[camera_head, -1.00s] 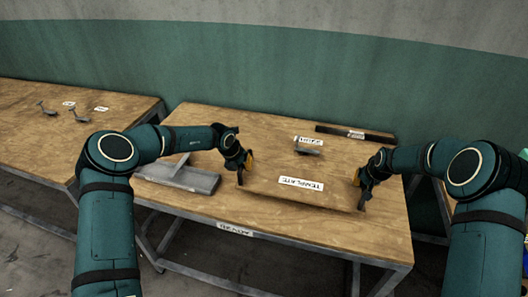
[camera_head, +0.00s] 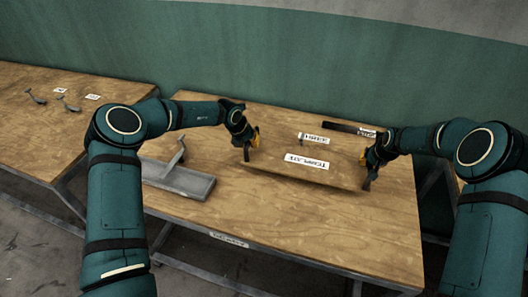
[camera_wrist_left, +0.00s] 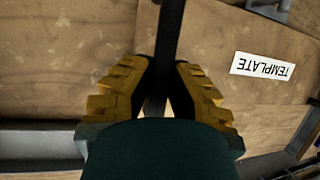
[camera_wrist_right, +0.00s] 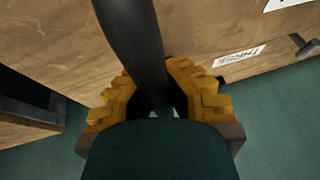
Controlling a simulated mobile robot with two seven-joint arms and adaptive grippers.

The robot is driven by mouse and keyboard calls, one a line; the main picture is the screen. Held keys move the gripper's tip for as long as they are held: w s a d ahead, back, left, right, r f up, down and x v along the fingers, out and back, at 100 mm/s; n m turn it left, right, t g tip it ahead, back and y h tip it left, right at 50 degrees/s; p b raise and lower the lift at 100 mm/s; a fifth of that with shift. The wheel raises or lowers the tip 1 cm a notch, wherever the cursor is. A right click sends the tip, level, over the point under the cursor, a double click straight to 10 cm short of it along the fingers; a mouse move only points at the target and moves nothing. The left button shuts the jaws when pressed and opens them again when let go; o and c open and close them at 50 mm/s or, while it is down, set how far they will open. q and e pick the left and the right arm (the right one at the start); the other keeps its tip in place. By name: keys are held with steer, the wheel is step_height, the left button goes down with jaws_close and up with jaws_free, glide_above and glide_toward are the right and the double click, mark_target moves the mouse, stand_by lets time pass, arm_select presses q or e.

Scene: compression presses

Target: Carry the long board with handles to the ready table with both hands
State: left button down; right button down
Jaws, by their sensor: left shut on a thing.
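The long wooden board (camera_head: 275,169), with a white TEMPLATE label, is held between my two grippers over the middle table and appears raised above its top. The label also shows in the left wrist view (camera_wrist_left: 262,67). My left gripper (camera_head: 249,150) is shut on a dark handle at the board's left end; in the left wrist view the bar runs between the yellow fingers. My right gripper (camera_head: 368,168) is shut around the dark handle at the right end, seen in the right wrist view (camera_wrist_right: 135,40). I cannot tell which table is the ready table; the front-edge label is unreadable.
A grey metal tray with an upright handle (camera_head: 178,180) sits left of the board. A small handled piece labelled THREE and a dark bar (camera_head: 345,128) lie behind. Another wooden table (camera_head: 60,125) at left bears two small grey pieces. The middle table's front is clear.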

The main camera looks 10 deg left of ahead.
mark_target(252, 152)
arm_select(q)
steer(key=shift+w+a, duration=0.1)
steer(key=shift+a, duration=0.05)
arm_select(e)
steer(key=shift+w+d+r, duration=0.1)
steer(key=shift+d, duration=0.05)
arm_select(q)
steer(key=shift+s+r, duration=0.15)
steer(key=shift+s, duration=0.05)
arm_select(e)
steer(key=shift+s+r, duration=0.1)
steer(key=shift+s, duration=0.1)
